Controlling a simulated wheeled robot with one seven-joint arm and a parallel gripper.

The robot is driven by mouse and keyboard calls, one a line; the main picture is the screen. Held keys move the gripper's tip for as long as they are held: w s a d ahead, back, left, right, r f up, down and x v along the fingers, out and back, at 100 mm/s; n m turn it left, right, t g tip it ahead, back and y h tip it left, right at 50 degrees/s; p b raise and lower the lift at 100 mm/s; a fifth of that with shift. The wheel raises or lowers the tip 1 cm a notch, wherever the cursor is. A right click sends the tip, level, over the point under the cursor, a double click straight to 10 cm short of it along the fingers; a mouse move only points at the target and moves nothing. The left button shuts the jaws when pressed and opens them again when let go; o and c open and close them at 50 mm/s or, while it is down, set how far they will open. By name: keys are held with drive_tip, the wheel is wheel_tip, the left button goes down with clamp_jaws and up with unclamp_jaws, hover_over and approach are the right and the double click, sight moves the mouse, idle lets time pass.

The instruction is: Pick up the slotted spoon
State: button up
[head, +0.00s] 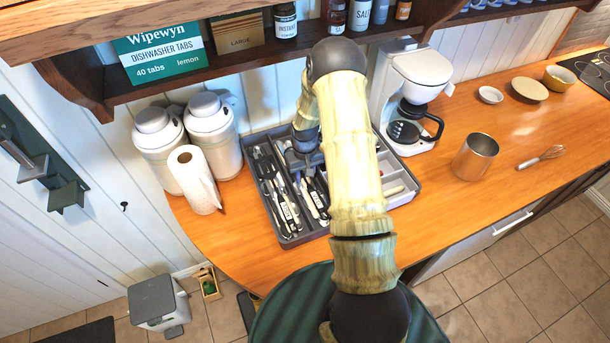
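The grey utensil tray (290,243) lies on the wooden counter, with several dark and metal utensils (284,203) in its left compartments. I cannot tell which of them is the slotted spoon; it may be among them or hidden behind my arm. My gripper (303,158) points down over the back middle of the tray, close above the utensils. Its fingers are small, dark and partly hidden by my arm, so I cannot tell whether they are open or touch anything. My arm also covers much of the tray's middle.
A paper towel roll (193,180) and two white canisters (213,130) stand left of the tray. A coffee maker (412,90) stands close at its right. Further right are a metal cup (475,157) and a whisk (541,157). A wooden shelf (180,85) overhangs the back.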

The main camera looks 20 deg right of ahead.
sight(305, 178)
idle(0.3)
clamp_jaws()
drive_tip(key=shift+r, duration=0.1)
wheel_tip(305, 178, up, 10)
drive_tip(key=b, duration=0.3)
idle(0.4)
